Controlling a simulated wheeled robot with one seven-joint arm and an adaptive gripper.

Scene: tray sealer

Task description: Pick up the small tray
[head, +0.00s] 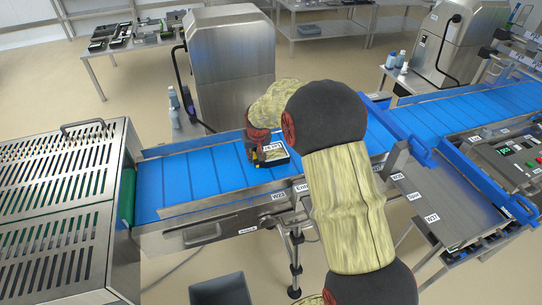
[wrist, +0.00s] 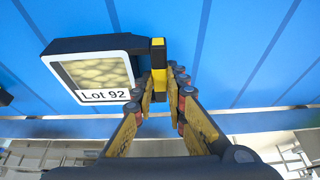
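The small tray (wrist: 86,45) has a black rim, a pale window and a white label reading "Lot 92". In the head view the tray (head: 274,161) is on the blue conveyor belt, beside the end of my arm. My gripper (wrist: 164,82) points at the tray's right side in the wrist view. Its two yellow fingers come close together there, around a narrow yellow-and-black piece at the tray's edge. I cannot tell whether they touch or grip it. My arm hides most of the gripper in the head view.
The blue belt (head: 200,172) is clear to the left of the tray. A slotted metal guard (head: 55,200) stands at the left end. A steel machine housing (head: 232,65) rises behind the belt. A control panel (head: 510,155) is at the right, and a grey bin (head: 221,290) is below.

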